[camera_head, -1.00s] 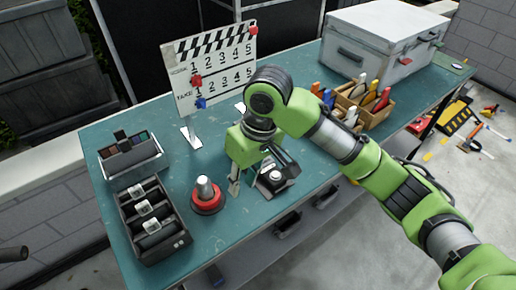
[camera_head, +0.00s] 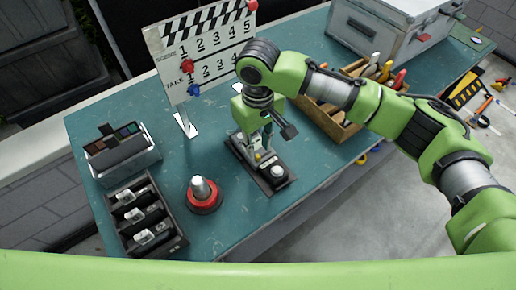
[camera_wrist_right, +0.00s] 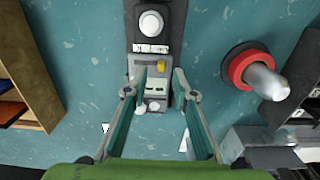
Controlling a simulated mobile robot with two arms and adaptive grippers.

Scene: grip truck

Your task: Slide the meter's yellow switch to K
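The meter (camera_head: 274,176) is a dark grey, narrow device with a round pale knob, lying on the teal table. In the right wrist view the meter (camera_wrist_right: 152,45) runs up and down the picture. Its small yellow switch (camera_wrist_right: 160,66) sits just below a label strip; its letters are too small to read. My right gripper (camera_head: 268,138) is above the meter's far end. In the right wrist view this gripper (camera_wrist_right: 155,88) is open and empty, one finger on each side of the meter's lower part, with the switch slightly ahead of the fingertips. My left gripper is not in view.
A red-based knob (camera_head: 204,195) stands left of the meter. Beyond it are a black slotted tray (camera_head: 173,243) and a palette box (camera_head: 124,160). A clapperboard (camera_head: 205,50) stands behind, a wooden tool caddy (camera_head: 325,122) to the right, and a metal case (camera_head: 385,40) at the back right.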

